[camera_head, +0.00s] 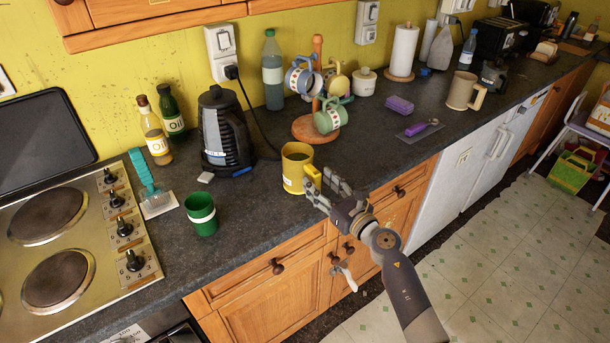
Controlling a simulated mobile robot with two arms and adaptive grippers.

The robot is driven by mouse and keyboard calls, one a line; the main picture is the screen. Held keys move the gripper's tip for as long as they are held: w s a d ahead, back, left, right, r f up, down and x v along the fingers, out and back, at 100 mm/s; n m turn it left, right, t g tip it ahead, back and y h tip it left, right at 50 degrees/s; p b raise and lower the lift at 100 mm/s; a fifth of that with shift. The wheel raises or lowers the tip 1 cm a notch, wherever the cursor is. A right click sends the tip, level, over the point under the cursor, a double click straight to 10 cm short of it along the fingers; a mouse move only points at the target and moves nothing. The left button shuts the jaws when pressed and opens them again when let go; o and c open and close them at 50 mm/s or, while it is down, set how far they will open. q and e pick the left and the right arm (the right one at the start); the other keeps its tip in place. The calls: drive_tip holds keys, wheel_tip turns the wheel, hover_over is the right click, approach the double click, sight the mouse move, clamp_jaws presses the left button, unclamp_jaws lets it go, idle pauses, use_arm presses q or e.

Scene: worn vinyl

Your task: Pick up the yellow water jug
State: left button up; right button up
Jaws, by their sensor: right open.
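The yellow water jug (294,168) stands upright on the dark worktop, close to its front edge. Its handle side faces right, toward my right gripper. My right gripper (322,188) is open at the jug's right side, its fingers close to the handle. I cannot tell whether the fingers touch it, and they hide part of the handle. My left gripper is not in view.
A green cup (201,214) stands left of the jug and a black kettle (222,135) behind it to the left. A mug tree (316,125) with several mugs stands behind. A beige jug (463,91) is farther right. Cupboards (270,290) lie below the edge.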

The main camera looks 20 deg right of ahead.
sight(303, 174)
drive_tip(key=x, duration=0.3)
drive_tip(key=shift+w+a, duration=0.1)
drive_tip(key=shift+w, duration=0.15)
clamp_jaws()
